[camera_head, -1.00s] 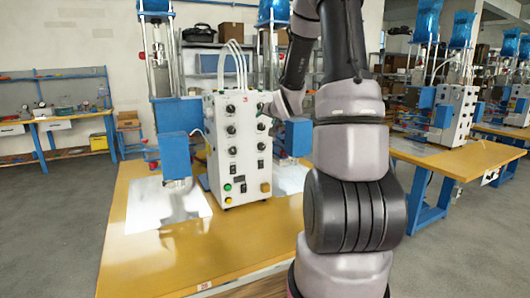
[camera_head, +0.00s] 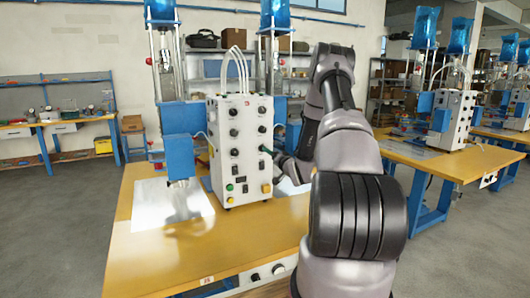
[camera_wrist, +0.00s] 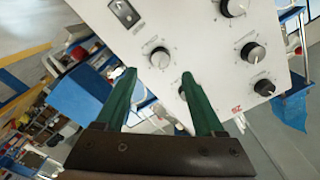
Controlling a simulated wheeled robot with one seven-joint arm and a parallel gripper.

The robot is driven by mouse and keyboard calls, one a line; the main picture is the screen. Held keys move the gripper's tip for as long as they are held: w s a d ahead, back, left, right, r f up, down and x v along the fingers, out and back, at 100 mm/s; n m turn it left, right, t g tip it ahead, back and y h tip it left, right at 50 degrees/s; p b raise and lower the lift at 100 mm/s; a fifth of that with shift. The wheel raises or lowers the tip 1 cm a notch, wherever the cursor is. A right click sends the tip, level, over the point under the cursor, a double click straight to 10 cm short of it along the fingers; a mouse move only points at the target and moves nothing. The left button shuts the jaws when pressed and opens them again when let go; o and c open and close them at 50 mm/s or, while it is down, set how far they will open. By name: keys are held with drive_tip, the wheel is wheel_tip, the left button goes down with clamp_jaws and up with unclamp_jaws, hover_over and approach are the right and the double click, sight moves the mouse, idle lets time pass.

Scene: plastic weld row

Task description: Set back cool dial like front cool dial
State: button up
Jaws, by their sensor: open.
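The white control box (camera_head: 240,155) stands on the yellow table with two columns of black dials. The labels are too small to read, so I cannot tell which dial is front or back cool. My gripper (camera_wrist: 159,76) has green fingers, spread apart and empty, pointing at the panel. One dial (camera_wrist: 159,57) shows just beyond the gap between the fingertips; contact is not visible. Another dial (camera_wrist: 182,92) is partly hidden by the right finger. The other column's dials (camera_wrist: 252,52) show at right in the wrist view. In the head view, a green finger shows at the right column.
A toggle switch (camera_wrist: 123,12) lies beyond the dial in the wrist view. A blue press head (camera_head: 180,147) stands left of the box over a white sheet (camera_head: 160,205). White hoses (camera_head: 235,65) rise from the box top. The yellow table (camera_head: 145,255) is bare in front.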

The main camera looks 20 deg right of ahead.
drive_tip(key=w, duration=0.6)
drive_tip(key=shift+w+a, duration=0.15)
drive_tip(key=shift+w, duration=0.1)
drive_tip(key=shift+c, duration=0.2)
clamp_jaws()
